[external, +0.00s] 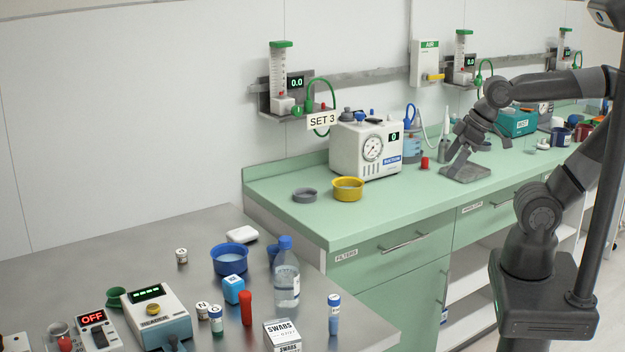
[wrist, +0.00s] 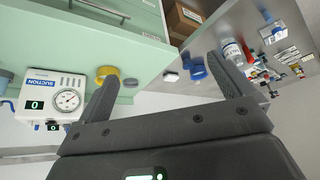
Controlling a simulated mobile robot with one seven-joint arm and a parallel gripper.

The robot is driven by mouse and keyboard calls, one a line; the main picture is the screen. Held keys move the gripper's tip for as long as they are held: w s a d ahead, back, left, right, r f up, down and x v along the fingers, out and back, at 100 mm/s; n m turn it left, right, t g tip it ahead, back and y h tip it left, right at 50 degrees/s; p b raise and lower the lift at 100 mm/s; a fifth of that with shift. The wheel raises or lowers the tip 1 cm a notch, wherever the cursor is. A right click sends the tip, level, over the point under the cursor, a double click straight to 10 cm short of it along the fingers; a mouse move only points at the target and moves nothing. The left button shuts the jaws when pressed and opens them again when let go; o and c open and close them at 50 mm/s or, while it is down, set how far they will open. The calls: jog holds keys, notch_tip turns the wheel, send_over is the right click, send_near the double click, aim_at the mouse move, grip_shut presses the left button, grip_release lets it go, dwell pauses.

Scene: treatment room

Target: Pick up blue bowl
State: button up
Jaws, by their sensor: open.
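The blue bowl (external: 229,260) stands upright on the steel table at the lower left, among small items. It also shows small in the wrist view, where the blue bowl (wrist: 198,71) appears between my fingers, near the right one, but well beyond them. My gripper (external: 465,173) is far to the right of the bowl, over the green counter. In the wrist view my gripper (wrist: 165,78) has its fingers wide apart with nothing between them.
A clear bottle (external: 286,272) and a blue box (external: 233,290) stand close to the bowl; a white case (external: 242,234) lies behind it. The green counter (external: 300,220) holds a yellow bowl (external: 348,189), a grey dish (external: 304,195) and a suction unit (external: 366,145).

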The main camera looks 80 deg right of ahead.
jog(key=w+r, duration=0.4)
jog(key=w, duration=0.3)
jog(key=m+g+h, duration=0.2)
jog(key=m+g, duration=0.1)
jog(key=m, duration=0.4)
send_over(230, 255)
jog(key=s+a, duration=0.2)
jog(key=a, duration=0.3)
jog(key=f, duration=2.5)
jog(key=shift+w+d+f, duration=0.15)
jog(key=shift+w+d, duration=0.05)
jog(key=x, duration=0.3)
jog(key=s+x, duration=0.1)
jog(key=x, duration=0.1)
jog(key=shift+a+f, duration=0.15)
